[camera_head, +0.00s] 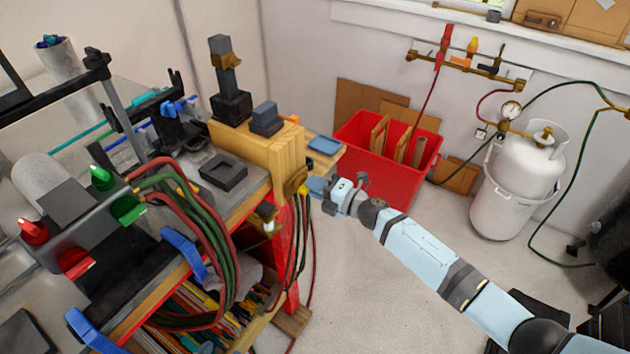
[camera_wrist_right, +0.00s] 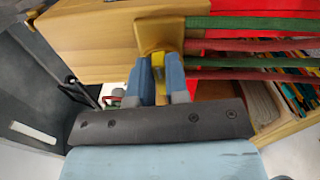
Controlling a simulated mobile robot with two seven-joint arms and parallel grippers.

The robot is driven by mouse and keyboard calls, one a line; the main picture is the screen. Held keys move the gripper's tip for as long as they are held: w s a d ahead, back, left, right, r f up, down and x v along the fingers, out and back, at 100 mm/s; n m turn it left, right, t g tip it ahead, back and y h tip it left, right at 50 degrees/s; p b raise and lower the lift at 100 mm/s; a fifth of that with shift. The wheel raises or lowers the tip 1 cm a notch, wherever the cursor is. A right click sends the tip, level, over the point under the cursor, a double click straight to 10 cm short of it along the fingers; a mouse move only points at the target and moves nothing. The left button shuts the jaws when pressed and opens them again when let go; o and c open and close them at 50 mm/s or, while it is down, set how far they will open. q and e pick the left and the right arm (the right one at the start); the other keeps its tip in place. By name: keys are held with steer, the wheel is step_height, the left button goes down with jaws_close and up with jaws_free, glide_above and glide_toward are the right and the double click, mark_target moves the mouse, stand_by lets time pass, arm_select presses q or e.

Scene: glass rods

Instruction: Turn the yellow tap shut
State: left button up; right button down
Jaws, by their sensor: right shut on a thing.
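The yellow tap (camera_wrist_right: 158,68) sits between the blue fingers of my right gripper (camera_wrist_right: 158,75) in the right wrist view, under a brass block (camera_wrist_right: 160,34) with red and green hoses. Only a narrow strip of the tap shows; the fingers hide its sides. In the head view my right gripper (camera_head: 314,187) reaches in from the right to the bench's right edge, and a small yellow part (camera_head: 302,187) shows at its fingertips. The right gripper is shut on the tap. I cannot tell the handle's angle. My left gripper is not in view.
Red and green hoses (camera_head: 205,225) loop along the bench front beside a wooden block (camera_head: 265,150). A red bin (camera_head: 370,150) stands behind my gripper. A white gas cylinder (camera_head: 515,180) stands at the right. The floor (camera_head: 370,270) between bench and arm is clear.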

steer(key=shift+m, duration=0.6)
steer(key=shift+p, duration=0.3)
steer(key=c, duration=1.1)
jaws_free()
steer(key=shift+d+f, duration=0.1)
steer(key=b+v, duration=0.1)
steer(key=v, duration=1.2)
steer(key=shift+s+d, duration=0.25)
